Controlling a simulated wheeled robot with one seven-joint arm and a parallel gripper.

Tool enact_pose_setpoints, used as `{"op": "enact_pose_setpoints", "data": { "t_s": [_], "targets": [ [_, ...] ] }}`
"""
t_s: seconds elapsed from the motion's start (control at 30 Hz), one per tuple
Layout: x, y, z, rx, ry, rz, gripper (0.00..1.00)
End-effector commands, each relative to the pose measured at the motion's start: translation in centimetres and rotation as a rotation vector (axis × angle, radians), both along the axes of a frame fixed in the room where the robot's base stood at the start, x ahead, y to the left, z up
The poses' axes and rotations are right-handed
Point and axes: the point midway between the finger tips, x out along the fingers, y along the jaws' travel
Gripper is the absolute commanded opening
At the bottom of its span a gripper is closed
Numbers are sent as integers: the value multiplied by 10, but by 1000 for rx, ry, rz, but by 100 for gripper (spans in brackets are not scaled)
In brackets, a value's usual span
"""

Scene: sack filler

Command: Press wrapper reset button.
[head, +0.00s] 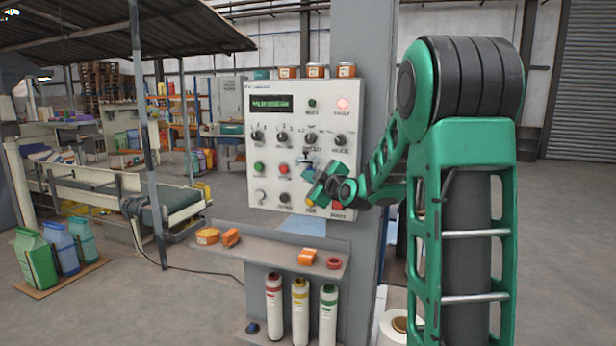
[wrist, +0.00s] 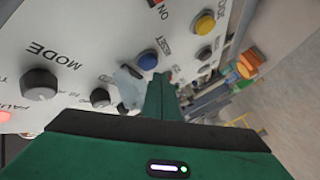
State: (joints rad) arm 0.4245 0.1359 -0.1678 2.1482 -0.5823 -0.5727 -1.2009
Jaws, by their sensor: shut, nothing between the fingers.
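The control panel (head: 262,190) is a light grey box on a column in the head view. In the wrist view, a round blue button (wrist: 148,60) beside the lettering RESET sits on the panel face, just beyond my gripper (wrist: 160,92). The gripper is shut and empty, close to the panel; I cannot tell whether it touches it. In the head view my gripper (head: 318,188) is in front of the panel's lower right part and hides the blue button. A small blue-grey piece (wrist: 130,88) is beside the fingers; I cannot tell what it is.
A yellow button (wrist: 205,24) and black knobs (wrist: 40,84) are near the blue button. A red fault lamp (head: 343,104) is lit at the upper right. A shelf (head: 275,250) with orange items juts out below the panel.

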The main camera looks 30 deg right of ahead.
Motion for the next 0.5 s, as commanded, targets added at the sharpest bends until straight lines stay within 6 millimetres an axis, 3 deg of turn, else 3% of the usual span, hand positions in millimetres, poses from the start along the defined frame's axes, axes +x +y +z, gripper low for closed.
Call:
{"op": "enact_pose_setpoints", "data": {
  "t_s": [0.5],
  "targets": [
    [2, -5, 1, 0, -1, -1, 0]
  ]
}}
